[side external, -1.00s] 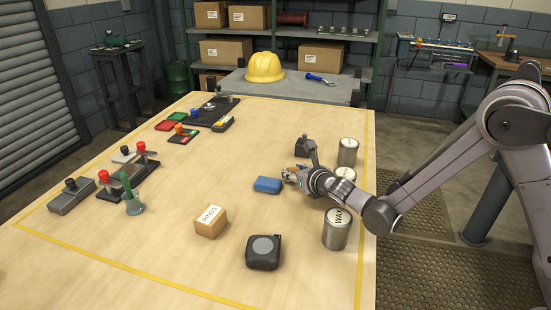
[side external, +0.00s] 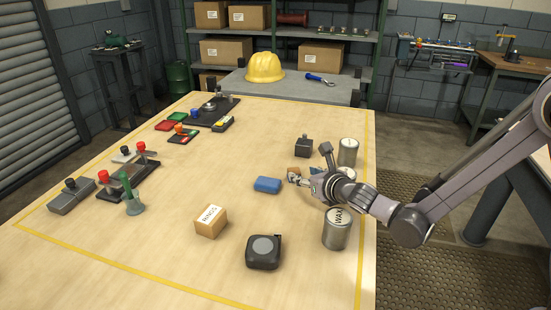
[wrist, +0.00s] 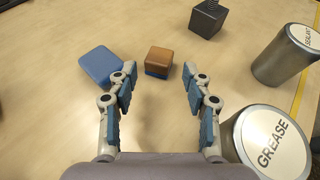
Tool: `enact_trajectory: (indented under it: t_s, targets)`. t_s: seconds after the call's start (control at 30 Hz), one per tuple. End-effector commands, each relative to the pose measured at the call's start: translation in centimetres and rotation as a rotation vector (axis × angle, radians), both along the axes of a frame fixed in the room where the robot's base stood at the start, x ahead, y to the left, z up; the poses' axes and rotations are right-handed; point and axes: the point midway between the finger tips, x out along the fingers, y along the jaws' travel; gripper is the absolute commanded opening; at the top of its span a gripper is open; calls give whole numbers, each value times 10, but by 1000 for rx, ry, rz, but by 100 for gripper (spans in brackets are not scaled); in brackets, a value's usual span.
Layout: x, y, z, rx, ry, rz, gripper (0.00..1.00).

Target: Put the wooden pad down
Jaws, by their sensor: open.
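The wooden pad (wrist: 160,56) is a small brown block with a blue lower layer. It rests on the table ahead of my gripper in the wrist view. In the side view the pad (side external: 294,170) shows only partly, behind my fingers. My gripper (wrist: 160,79) is open, with its fingers spread to either side and nothing between them. In the side view my gripper (side external: 299,180) is low over the table, to the right of the blue block (side external: 267,185). That blue block also lies left of the pad in the wrist view (wrist: 100,65).
A grease can (wrist: 272,140) stands close beside my right finger, with a sealant can (wrist: 288,55) beyond. A wax can (side external: 337,230) stands nearer the side camera. A dark block (side external: 303,148) is behind the pad. A box (side external: 210,222) and tape measure (side external: 263,252) stand in front.

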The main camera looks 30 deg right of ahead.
Motion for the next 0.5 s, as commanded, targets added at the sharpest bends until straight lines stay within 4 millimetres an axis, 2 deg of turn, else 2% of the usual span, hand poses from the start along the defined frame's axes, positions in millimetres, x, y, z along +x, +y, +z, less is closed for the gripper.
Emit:
enact_trajectory:
  t_s: [0.07,0.5]
  targets:
    - [-5,0,2,-1,0,0,62]
    - [-7,0,3,0,0,0,62]
